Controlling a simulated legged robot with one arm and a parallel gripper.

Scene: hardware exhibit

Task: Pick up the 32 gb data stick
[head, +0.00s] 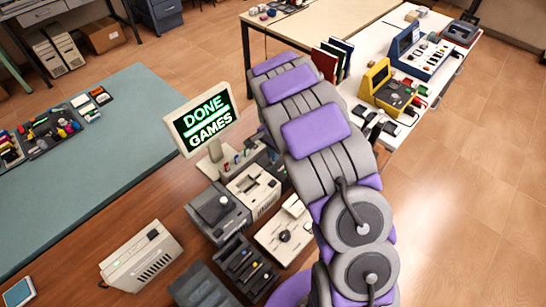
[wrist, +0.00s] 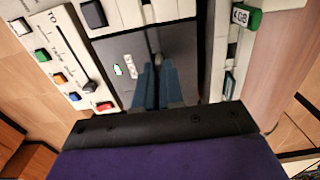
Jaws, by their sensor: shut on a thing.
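My gripper (wrist: 156,72) reaches forward in the wrist view, its narrow blue-grey fingers close together over a dark panel. It is shut on a small greyish thing at the fingertips; the fingers hide most of it and no label on it is readable. A green stick (wrist: 242,16) with partly readable lettering, perhaps "GB", is at the upper right of the wrist view, apart from my fingers. I cannot tell which stick is the 32 gb one. In the head view my arm hides the gripper.
A white panel (wrist: 62,62) with several coloured pieces lies left of my fingers. In the head view, the white table (head: 400,135) carries a yellow device (head: 380,82), a blue device (head: 405,42) and upright books (head: 332,60). A sign (head: 205,118) reads "DONE GAMES". Tiled floor is clear at right.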

